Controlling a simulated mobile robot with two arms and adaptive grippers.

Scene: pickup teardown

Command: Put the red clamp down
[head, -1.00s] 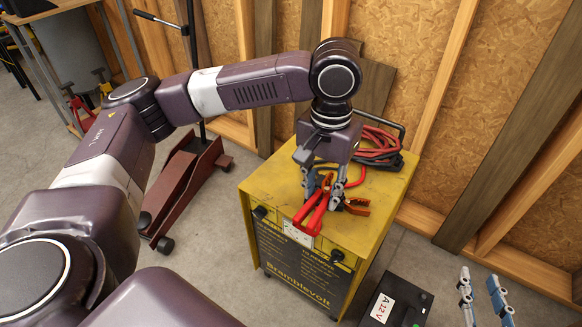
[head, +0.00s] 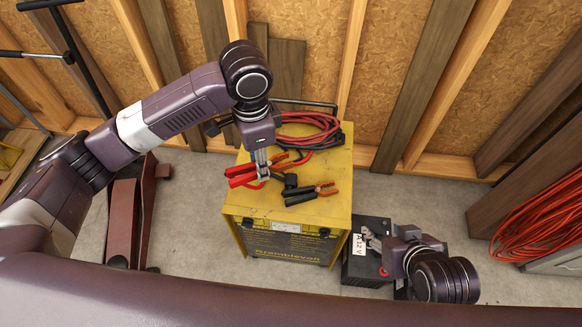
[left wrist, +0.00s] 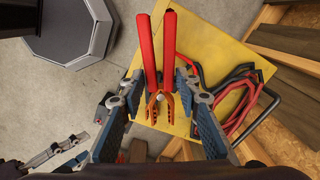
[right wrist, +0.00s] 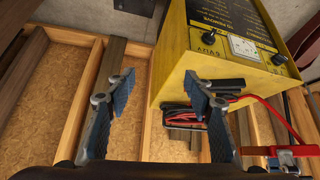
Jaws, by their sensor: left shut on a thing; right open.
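The red clamp (head: 243,174) has red handles and orange jaws. It is at the left side of the yellow charger's top (head: 322,214). My left gripper (head: 262,168) is shut on it, pointing down. In the left wrist view the red clamp (left wrist: 155,55) lies between the two fingers (left wrist: 160,108), handles pointing away. I cannot tell whether the clamp touches the charger top. My right gripper (head: 372,240) is open and empty above the battery; its spread fingers (right wrist: 163,95) show in the right wrist view.
A black clamp (head: 305,193) lies on the charger top, right of the red one. Coiled red and black cables (head: 310,128) lie at the back. A black battery (head: 357,262) stands on the floor to the right. A red cable coil (head: 545,220) is at far right.

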